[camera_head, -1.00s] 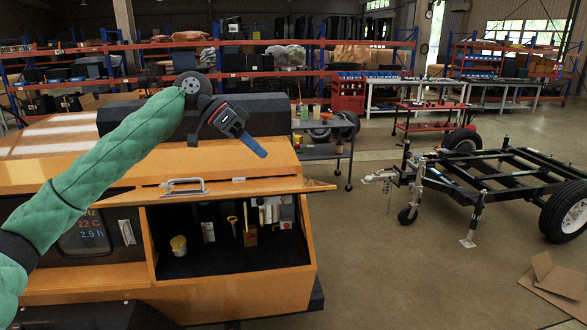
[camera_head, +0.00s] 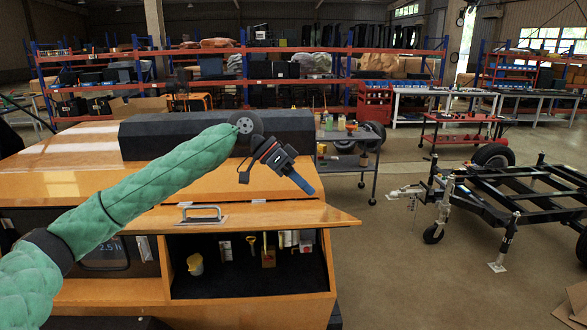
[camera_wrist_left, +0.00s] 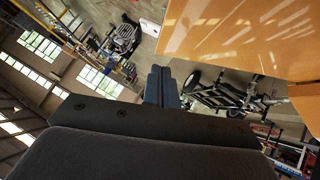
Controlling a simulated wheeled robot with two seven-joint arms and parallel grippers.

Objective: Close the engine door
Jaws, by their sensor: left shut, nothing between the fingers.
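The engine door (camera_head: 285,215) is a flat orange panel with a metal handle (camera_head: 202,214). It stands raised, sticking out over the open engine compartment (camera_head: 250,277) in the side of the orange machine. My left gripper (camera_head: 308,189) is shut and empty. In the head view it appears above the door's right part, pointing down and right; contact is not visible. In the left wrist view its closed blue fingers (camera_wrist_left: 162,75) show next to a glossy orange panel (camera_wrist_left: 240,30); I cannot tell which panel that is. My right gripper is out of view.
A black box (camera_head: 165,140) runs along the machine's top behind my arm. A dark cart (camera_head: 350,158) stands behind the machine. A black trailer frame (camera_head: 500,200) is at the right. The floor between machine and trailer is clear.

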